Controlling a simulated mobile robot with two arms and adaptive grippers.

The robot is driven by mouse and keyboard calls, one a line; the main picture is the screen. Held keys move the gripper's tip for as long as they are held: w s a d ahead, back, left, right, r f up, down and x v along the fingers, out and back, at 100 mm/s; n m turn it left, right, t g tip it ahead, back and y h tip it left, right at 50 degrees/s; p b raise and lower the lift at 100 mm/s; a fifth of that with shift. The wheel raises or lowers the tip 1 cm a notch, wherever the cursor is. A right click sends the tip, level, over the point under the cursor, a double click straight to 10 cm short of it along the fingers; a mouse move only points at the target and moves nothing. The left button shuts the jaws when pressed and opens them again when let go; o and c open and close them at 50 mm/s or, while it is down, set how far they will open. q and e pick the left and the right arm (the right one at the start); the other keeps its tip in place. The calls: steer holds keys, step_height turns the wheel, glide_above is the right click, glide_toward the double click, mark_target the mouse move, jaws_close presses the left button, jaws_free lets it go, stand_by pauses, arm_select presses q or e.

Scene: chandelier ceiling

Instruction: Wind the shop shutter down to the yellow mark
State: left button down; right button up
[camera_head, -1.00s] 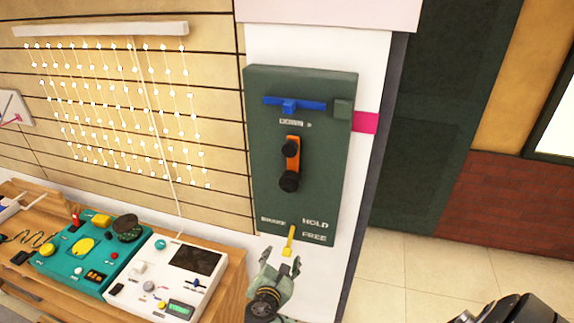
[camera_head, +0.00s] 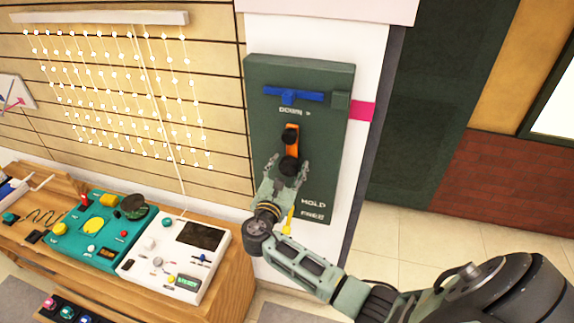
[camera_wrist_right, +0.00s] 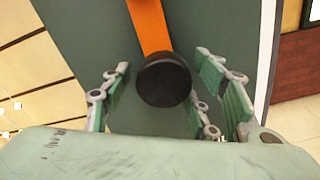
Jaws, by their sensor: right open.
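A dark green control panel (camera_head: 334,150) hangs on the white wall. An orange crank (camera_head: 292,144) with black knobs is on it, under a "DOWN" label. Its lower black knob (camera_wrist_right: 164,80) lies between the spread fingers in the right wrist view, and no grip on it shows. My right gripper (camera_head: 287,168) is open around that knob in the head view. A blue bar (camera_head: 292,95) is at the panel's top. A yellow lever (camera_head: 288,220) by the "HOLD" and "FREE" labels is partly behind my right arm. I see neither the shutter nor my left gripper for certain.
A wooden bench (camera_head: 236,270) on the left carries a teal device (camera_head: 75,240) and a white device (camera_head: 150,262). A pink mark (camera_head: 362,111) sits on the wall beside the panel. Tiled floor is open at the right.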

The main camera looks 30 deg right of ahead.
jaws_close()
stand_by(0.7)
